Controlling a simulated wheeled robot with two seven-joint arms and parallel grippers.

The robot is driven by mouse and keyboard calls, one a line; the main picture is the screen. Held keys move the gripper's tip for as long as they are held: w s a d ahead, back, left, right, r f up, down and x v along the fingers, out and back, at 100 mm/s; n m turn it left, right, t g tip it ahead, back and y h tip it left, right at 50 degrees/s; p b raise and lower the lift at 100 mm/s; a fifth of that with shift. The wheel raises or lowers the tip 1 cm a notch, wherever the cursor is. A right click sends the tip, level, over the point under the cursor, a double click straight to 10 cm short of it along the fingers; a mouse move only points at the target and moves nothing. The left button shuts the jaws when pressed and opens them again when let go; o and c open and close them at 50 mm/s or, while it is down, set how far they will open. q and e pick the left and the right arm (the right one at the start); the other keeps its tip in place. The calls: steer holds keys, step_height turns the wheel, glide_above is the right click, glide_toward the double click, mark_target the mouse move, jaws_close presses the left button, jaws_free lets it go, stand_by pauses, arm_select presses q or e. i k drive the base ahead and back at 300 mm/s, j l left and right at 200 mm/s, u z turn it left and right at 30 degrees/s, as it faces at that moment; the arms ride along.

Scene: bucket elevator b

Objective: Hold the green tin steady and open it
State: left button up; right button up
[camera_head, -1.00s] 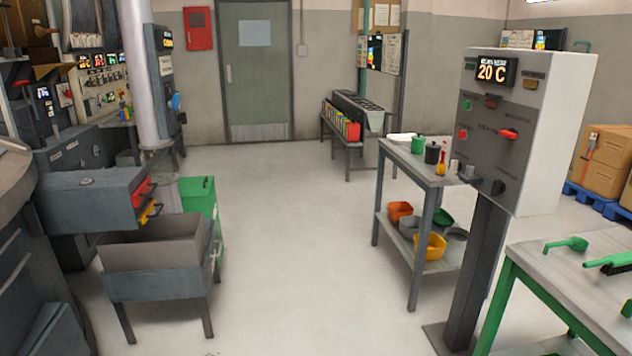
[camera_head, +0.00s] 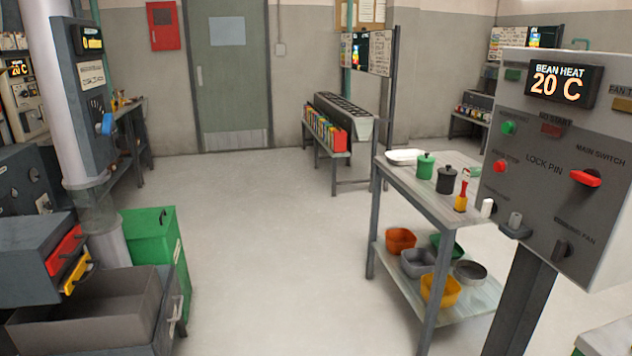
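A green tin (camera_head: 425,165) with a lid and a small knob stands upright on the top shelf of a grey metal cart (camera_head: 414,190), right of centre. It looks closed. A similar dark tin (camera_head: 446,180) stands just to its right. A white dish (camera_head: 405,156) lies behind it to the left. A small red and yellow tool (camera_head: 461,196) stands upright at the cart's right end. Neither of my grippers is in view.
The control post (camera_head: 546,175) rises at the right, close to the cart. Several coloured bins (camera_head: 440,290) sit on the cart's lower shelf. A grey trough (camera_head: 100,310) and green bin (camera_head: 152,250) stand at the left. The middle floor (camera_head: 260,240) is clear.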

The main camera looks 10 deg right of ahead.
mark_target(424, 171)
steer(key=i, duration=1.4)
steer(key=i+j+z, duration=0.1)
steer(key=i+z, duration=0.35)
steer(key=i+j+z, duration=0.25)
steer(key=i+z, duration=0.2)
steer(key=i+j+z, duration=0.85)
steer(key=j, duration=0.2)
steer(key=i+j+z, duration=0.2)
steer(key=j, duration=0.15)
steer(key=j+z, duration=0.2)
steer(key=j, duration=0.15)
steer(key=i, duration=0.05)
